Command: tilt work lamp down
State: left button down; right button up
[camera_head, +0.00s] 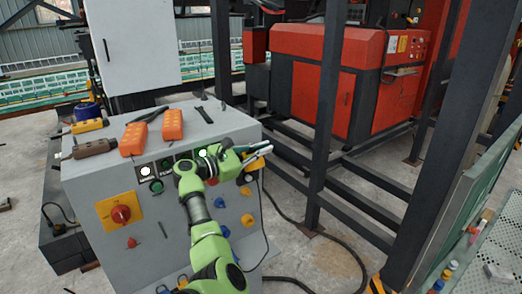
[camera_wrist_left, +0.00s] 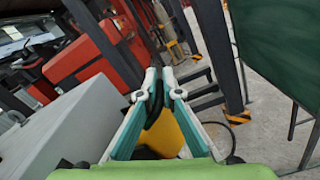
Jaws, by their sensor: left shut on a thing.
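My left arm comes up in front of the grey control cabinet, and my left gripper (camera_head: 264,150) is at the cabinet's right top edge. The work lamp, a yellow and black thing (camera_head: 254,164), shows partly just below the fingers. In the left wrist view the fingers (camera_wrist_left: 159,82) are closed in around its dark upper part, with its yellow body (camera_wrist_left: 163,135) between them. The gripper covers much of the lamp, so its tilt is hard to tell. My right gripper is not in view.
The grey cabinet (camera_head: 88,195) carries two orange handheld boxes (camera_head: 133,139) (camera_head: 172,124) and a few tools on top. Dark steel posts (camera_head: 325,120) and low rails stand to the right, before a red machine (camera_head: 300,45). A cable lies on the floor between.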

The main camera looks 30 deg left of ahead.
pick_arm(q)
jog(key=shift+s+d+f+m+b, duration=0.1)
jog(key=shift+d+f+m+b, duration=0.15)
jog(key=shift+f+m+b, duration=0.55)
jog(key=shift+s+d+f+m+b, duration=0.15)
jog(key=shift+d+f+m+b, duration=0.15)
jog(key=shift+m+b, duration=1)
jog(key=shift+s+d+f+m+b, duration=0.1)
jog(key=shift+d+f+m+b, duration=0.1)
jog(key=shift+f+m+b, duration=0.6)
jog(key=shift+r+m, duration=0.25)
jog(key=shift+m, duration=0.15)
jog(key=c, duration=2.2)
grip_release()
jog(key=shift+s, duration=0.1)
jog(key=v, duration=1.2)
